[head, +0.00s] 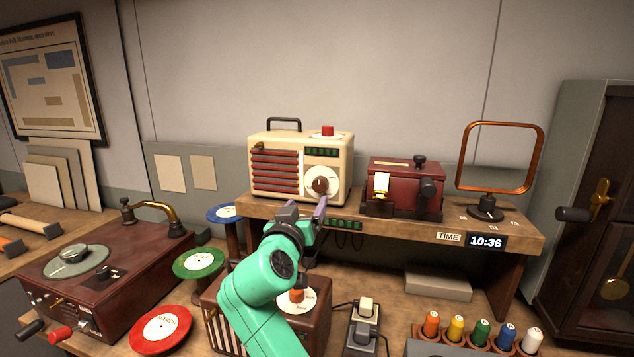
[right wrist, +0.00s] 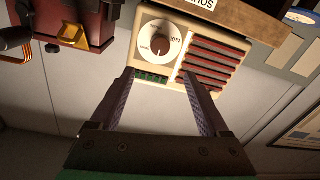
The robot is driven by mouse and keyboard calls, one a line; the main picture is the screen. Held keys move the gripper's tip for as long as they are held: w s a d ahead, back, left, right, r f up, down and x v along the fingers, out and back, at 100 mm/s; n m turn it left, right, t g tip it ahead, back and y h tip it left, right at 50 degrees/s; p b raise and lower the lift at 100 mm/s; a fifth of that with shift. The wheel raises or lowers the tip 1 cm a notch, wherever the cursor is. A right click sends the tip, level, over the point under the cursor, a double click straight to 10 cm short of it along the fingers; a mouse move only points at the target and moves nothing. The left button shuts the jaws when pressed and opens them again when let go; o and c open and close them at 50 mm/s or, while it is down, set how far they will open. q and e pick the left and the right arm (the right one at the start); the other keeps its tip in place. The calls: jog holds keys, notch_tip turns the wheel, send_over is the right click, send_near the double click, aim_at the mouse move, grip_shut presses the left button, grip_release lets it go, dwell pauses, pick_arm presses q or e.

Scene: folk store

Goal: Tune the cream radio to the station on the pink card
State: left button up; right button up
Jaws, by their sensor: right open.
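The cream radio (head: 274,146) stands on the raised wooden shelf, with red slats, a small green display and a white dial. Its brown tuning knob (head: 320,185) sits at the dial's middle; a red button is on the radio's top. My right gripper (head: 305,208) is open and empty, just in front of and below the dial. In the right wrist view the knob (right wrist: 160,45) appears beyond the gap between the open fingertips (right wrist: 158,74), apart from them. The display's text is too small to read. I see no pink card. My left gripper is out of view.
Below are a brown radio (head: 318,325), a record player (head: 95,285), colored discs and thread spools (head: 480,332). The shelf edge (head: 390,228) lies close to my right arm.

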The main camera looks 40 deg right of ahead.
jog(key=p, duration=0.2)
send_near(319, 186)
jog(key=w+d+r, duration=0.1)
jog(key=d, duration=0.1)
jog(key=x, duration=0.2)
jog(key=p+x, duration=0.1)
jog(key=x, duration=0.3)
jog(key=shift+w+a+f, duration=0.15)
jog(key=shift+f, duration=0.25)
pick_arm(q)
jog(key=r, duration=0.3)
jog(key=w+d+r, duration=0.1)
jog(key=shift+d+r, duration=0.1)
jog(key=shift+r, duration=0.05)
pick_arm(e)
jog(key=shift+a, duration=0.1)
